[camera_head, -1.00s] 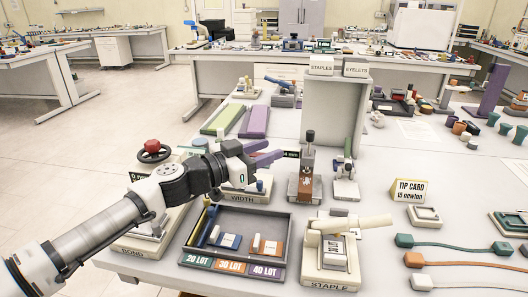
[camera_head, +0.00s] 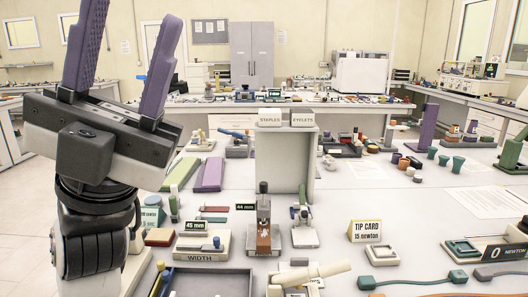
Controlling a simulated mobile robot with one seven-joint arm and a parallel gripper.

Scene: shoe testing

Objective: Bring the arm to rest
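My gripper (camera_head: 131,14) is raised at the left of the head view. Its two purple fingers point up and are spread apart with nothing between them, so it is open. The dark wrist and forearm run straight down below it to the bottom edge. The gripper stands well above the bench, apart from everything on it, and my arm hides part of the bench's left end.
The dark lot tray (camera_head: 225,277), WIDTH gauge (camera_head: 202,245) and two staple and eyelet presses stand right of my arm. Behind them is the grey stand labelled STAPLES and EYELETS (camera_head: 285,165). A tip card (camera_head: 366,231) stands further right. Free air surrounds the gripper.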

